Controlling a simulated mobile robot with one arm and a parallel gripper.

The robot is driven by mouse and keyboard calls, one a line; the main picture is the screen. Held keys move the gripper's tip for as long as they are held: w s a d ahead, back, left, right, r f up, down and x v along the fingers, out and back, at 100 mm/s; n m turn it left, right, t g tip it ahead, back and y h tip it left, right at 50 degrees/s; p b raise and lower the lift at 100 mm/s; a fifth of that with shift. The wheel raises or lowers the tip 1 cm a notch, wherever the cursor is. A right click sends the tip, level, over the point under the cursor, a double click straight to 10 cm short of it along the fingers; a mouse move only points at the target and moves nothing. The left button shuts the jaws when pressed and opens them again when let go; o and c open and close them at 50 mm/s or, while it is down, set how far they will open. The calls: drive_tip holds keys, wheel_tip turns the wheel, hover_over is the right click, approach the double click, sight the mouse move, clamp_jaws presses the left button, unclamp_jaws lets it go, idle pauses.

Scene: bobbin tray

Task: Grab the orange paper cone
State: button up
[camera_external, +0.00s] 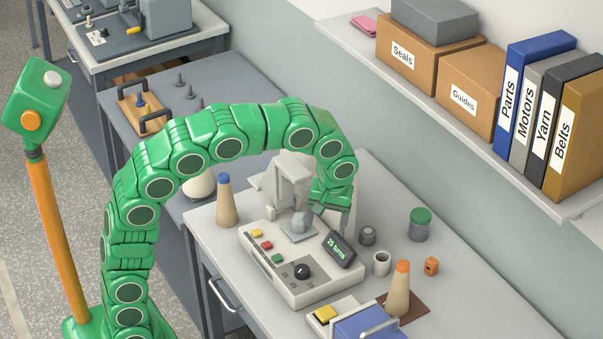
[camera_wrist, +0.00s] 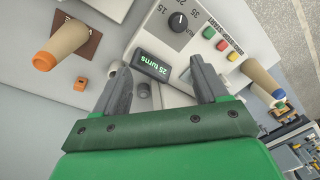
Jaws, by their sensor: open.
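A tan paper cone with an orange tip (camera_external: 399,290) stands upright on a brown square mat (camera_external: 418,305) at the right front of the bench. In the wrist view this orange-tipped cone (camera_wrist: 62,44) is at the upper left, outside my jaws. A second tan cone with a blue tip (camera_external: 227,203) stands at the left of the bench. It also shows in the wrist view (camera_wrist: 262,80) at the right. My gripper (camera_wrist: 165,80) is open and empty. It is above the winding machine, with the display between the fingers in the wrist view. In the external view my arm partly hides it.
The winding machine (camera_external: 316,286) with buttons, a dial and a "25 turns" display (camera_external: 340,248) fills the bench middle. A small orange block (camera_external: 431,266), white cup (camera_external: 381,263) and green-lidded jar (camera_external: 419,224) stand near the cone. A shelf (camera_external: 470,135) overhangs the back.

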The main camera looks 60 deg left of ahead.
sight(408, 274)
drive_tip(key=w+d+f+n+t, duration=0.1)
drive_tip(key=w+d+f+n, duration=0.15)
drive_tip(key=w+d, duration=0.45)
drive_tip(key=w+d+f+n, duration=0.2)
drive_tip(key=w+d+f, duration=0.1)
drive_tip(key=w+d, duration=0.45)
drive_tip(key=shift+s+a+f, duration=0.1)
drive_tip(key=shift+s+f, duration=0.05)
drive_tip(key=shift+f, duration=1.05)
drive_tip(key=shift+s+a+f, duration=0.1)
drive_tip(key=shift+a+f, duration=0.05)
drive_tip(key=shift+f, duration=1)
drive_tip(key=shift+s+a+f, duration=0.1)
drive_tip(key=shift+s+f, duration=0.05)
drive_tip(key=shift+f, duration=1.05)
drive_tip(key=shift+c, duration=0.5)
clamp_jaws()
drive_tip(key=shift+r, duration=0.1)
